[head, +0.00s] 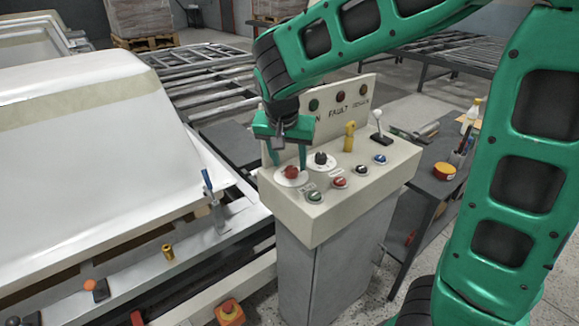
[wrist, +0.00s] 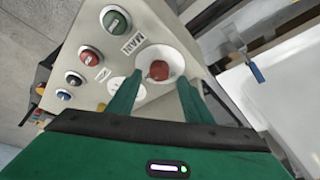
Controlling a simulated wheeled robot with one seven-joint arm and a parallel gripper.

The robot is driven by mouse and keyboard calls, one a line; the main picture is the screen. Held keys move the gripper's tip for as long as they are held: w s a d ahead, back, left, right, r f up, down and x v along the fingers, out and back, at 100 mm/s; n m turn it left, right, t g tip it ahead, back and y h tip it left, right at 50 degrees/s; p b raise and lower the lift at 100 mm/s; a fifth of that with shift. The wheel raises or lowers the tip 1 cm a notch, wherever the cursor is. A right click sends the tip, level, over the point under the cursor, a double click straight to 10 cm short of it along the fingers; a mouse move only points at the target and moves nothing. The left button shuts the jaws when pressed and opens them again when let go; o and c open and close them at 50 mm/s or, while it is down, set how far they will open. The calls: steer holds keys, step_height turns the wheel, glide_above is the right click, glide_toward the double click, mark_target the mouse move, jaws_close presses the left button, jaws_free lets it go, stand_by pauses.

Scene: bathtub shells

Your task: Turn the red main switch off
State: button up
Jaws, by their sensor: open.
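The red main switch (head: 291,172) is a red knob on a round pale plate at the left end of the control panel's top. In the wrist view the red switch (wrist: 158,70) shows beyond and between my two green fingers, with the word MAIN beside its plate. My gripper (head: 288,164) is open, pointing down over the switch, one finger on each side of it. In the wrist view my gripper (wrist: 157,92) shows a gap between the fingers and the knob; I cannot tell whether either finger touches the knob.
A white tub shell (head: 90,150) stands at left. A dark side table (head: 440,180) stands at right.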

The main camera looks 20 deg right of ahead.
mark_target(291, 169)
steer(key=shift+x, duration=1.7)
steer(key=c, duration=1.1)
steer(key=shift+o, duration=0.2)
